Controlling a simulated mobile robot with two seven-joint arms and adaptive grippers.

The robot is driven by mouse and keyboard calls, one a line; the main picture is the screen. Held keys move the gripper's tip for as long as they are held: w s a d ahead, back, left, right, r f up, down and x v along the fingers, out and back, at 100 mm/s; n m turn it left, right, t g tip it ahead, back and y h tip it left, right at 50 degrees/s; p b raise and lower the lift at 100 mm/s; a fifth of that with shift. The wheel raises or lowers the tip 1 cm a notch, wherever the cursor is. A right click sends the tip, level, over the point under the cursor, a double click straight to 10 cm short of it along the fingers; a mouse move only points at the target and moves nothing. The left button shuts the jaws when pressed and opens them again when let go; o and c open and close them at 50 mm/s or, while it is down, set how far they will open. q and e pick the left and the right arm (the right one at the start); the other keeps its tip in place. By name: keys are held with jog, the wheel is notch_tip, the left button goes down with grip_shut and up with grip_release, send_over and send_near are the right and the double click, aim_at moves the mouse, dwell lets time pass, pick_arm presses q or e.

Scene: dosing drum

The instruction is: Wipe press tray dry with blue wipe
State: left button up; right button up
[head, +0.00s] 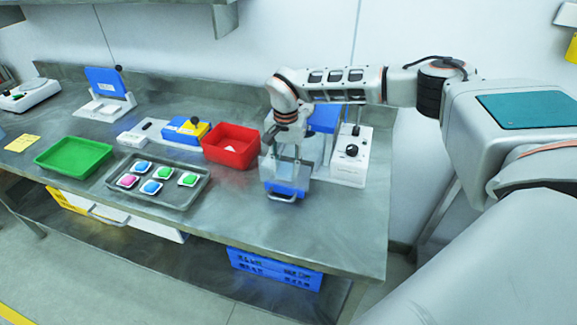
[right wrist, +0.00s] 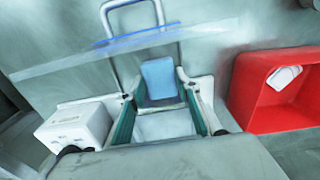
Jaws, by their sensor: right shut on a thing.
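My right gripper (head: 286,155) reaches down over the front of the press from above. In the right wrist view its two fingers (right wrist: 158,90) stand on either side of a light-blue wipe (right wrist: 160,78), and the gripper is shut on it. The wipe lies low at the press tray; whether it touches the surface I cannot tell. The press (head: 350,155) is white and blue, with a clear guard and a blue front part (head: 286,188) with a metal handle. The tray itself is mostly hidden by the gripper. My left gripper is not in view.
A red bin (head: 231,146) stands close left of the press. A grey tray (head: 185,199) holds several coloured pieces, with a green tray (head: 73,157) farther left. The bench front right of the grey tray is clear. A blue crate (head: 275,268) sits below.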

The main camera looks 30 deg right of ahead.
jog(key=shift+s+d, duration=1.2)
jog(key=shift+s, duration=0.15)
jog(key=shift+w, duration=0.1)
jog(key=shift+w+a, duration=0.65)
jog(key=shift+w+a+f, duration=0.1)
jog(key=shift+w+a, duration=0.45)
jog(key=shift+w, duration=0.05)
